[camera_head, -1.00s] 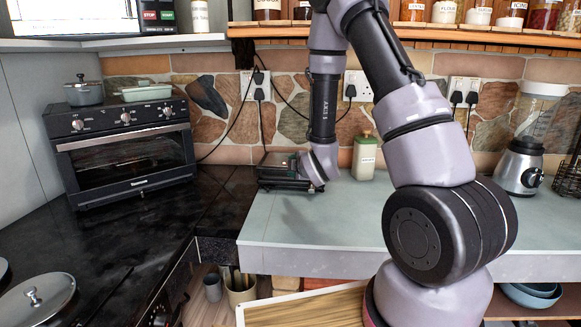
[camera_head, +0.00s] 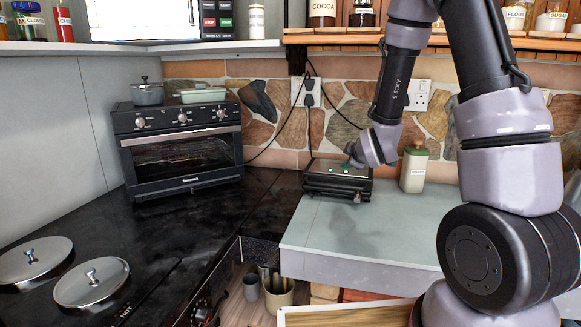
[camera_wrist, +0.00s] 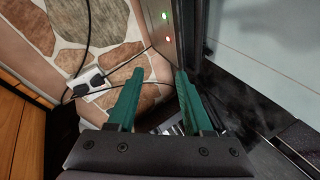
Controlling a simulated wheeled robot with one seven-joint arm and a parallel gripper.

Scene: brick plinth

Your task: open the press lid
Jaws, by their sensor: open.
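The black press (camera_head: 338,180) sits low and flat on the grey-green counter near the stone wall, its lid looking shut. In the wrist view, its panel (camera_wrist: 181,22) with a green and a red light is close ahead of the fingers. My gripper (camera_wrist: 161,76) has two green fingers spread apart with nothing between them. In the head view, my wrist comes down at the press's back right side, and the fingers are mostly hidden. I cannot tell whether a finger touches the lid.
A cream jar (camera_head: 414,169) with a green lid stands right of the press, close to my wrist. Sockets and cables (camera_head: 308,92) are on the wall behind. A toaster oven (camera_head: 182,150) stands to the left. The counter in front of the press is clear.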

